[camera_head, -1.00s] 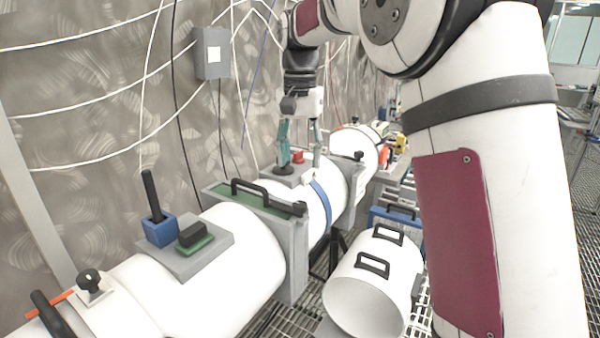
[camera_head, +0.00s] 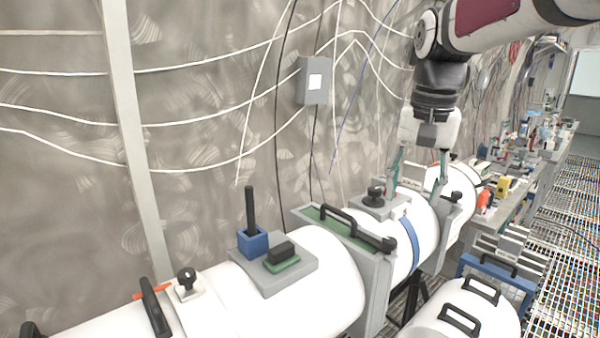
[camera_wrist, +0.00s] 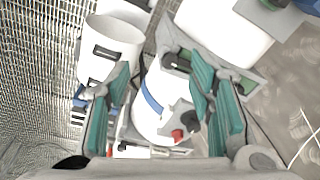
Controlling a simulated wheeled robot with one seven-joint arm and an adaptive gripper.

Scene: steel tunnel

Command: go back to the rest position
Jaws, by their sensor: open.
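My gripper (camera_head: 420,178) is open above the white pipe, with its two fingers spread and pointing down. Nothing is between the fingers in the head view. In the wrist view the green-padded fingers (camera_wrist: 158,92) stand apart, and the white pipe with its blue band (camera_wrist: 152,97) shows below and between them. A black knob (camera_head: 375,194) on a grey plate sits on top of the pipe, just left of the gripper. A red button (camera_wrist: 178,135) shows near the knob in the wrist view; it is not visible in the head view.
The white pipe (camera_head: 315,270) runs along the wall, with a grey flange (camera_head: 372,290) and a blue box (camera_head: 252,242) on it. A loose white pipe section (camera_head: 480,312) with black handles lies at the lower right. Cables and a grey wall box (camera_head: 313,80) are behind.

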